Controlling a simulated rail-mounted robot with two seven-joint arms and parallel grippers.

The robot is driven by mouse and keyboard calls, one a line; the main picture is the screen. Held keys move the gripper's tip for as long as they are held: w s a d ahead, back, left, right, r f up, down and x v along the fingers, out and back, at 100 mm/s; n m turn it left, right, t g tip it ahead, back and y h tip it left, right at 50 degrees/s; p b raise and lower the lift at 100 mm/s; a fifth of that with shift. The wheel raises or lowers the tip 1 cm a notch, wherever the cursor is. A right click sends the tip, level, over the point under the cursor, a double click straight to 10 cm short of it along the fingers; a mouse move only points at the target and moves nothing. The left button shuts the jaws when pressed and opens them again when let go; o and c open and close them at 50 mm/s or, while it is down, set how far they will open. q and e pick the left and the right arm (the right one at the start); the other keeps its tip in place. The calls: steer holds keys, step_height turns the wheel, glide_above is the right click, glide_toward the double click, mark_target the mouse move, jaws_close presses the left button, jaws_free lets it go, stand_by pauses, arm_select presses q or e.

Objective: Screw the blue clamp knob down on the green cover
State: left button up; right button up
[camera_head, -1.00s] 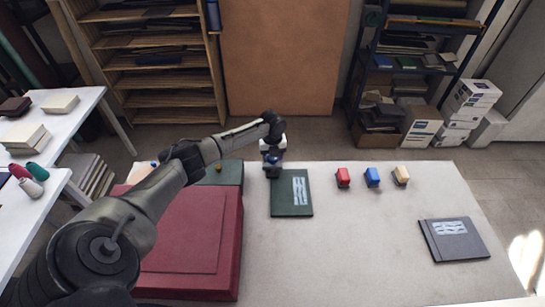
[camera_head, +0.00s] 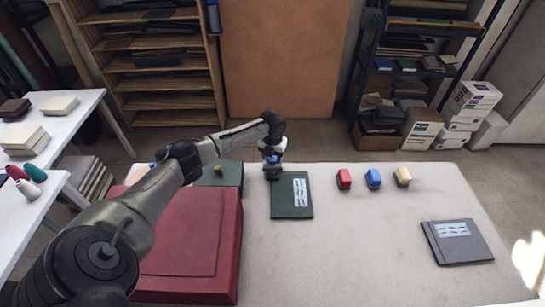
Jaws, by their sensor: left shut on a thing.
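The green cover (camera_head: 290,202) lies flat on the table, with a pale patterned panel on its right half. My left gripper (camera_head: 272,164) points down at the cover's top left corner. It is shut on the blue clamp knob (camera_head: 272,159), of which only a bit of blue shows between the fingers. A dark clamp body (camera_head: 272,174) sits below it at the cover's edge. Whether the clamp touches the cover is too small to tell. My right gripper is not in view.
A dark grey cover (camera_head: 457,241) lies at the right. A large red padded box (camera_head: 185,240) fills the table's left. The middle front is clear.

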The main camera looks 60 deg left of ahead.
arm_select(q)
steer(key=shift+r, duration=0.15)
steer(key=o, duration=0.9)
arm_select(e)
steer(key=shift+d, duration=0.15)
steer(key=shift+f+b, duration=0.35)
arm_select(q)
step_height(320, 180, up, 14)
stand_by(0.5)
